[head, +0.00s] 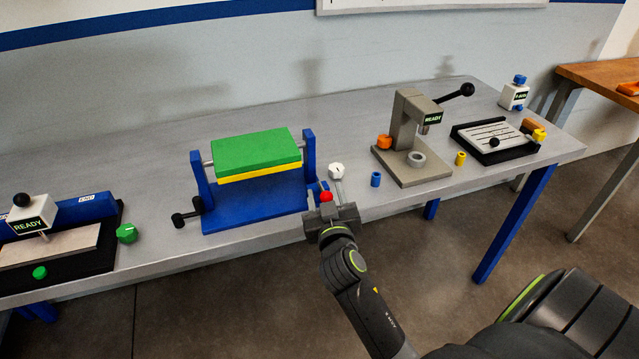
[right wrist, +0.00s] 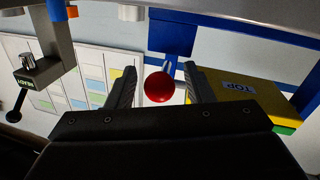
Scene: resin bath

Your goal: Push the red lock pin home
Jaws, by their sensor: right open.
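The red lock pin's round knob (head: 326,197) shows at the right end of the blue fixture (head: 240,210), which carries a green and yellow block (head: 256,152) between two posts. In the right wrist view the red knob (right wrist: 159,87) lies between my right gripper's fingers, with a short metal shaft (right wrist: 167,65) running from it toward a blue bracket (right wrist: 172,35). My right gripper (head: 326,191) is open, its fingers on either side of the knob with visible gaps. How deep the pin sits in the bracket is hard to tell. My left gripper is out of view.
A white knob (head: 336,170) and a blue cylinder (head: 375,179) stand close by on the grey table (head: 420,200). A grey press (head: 411,135) stands to the right. A black crank handle (head: 187,214) is at the fixture's left.

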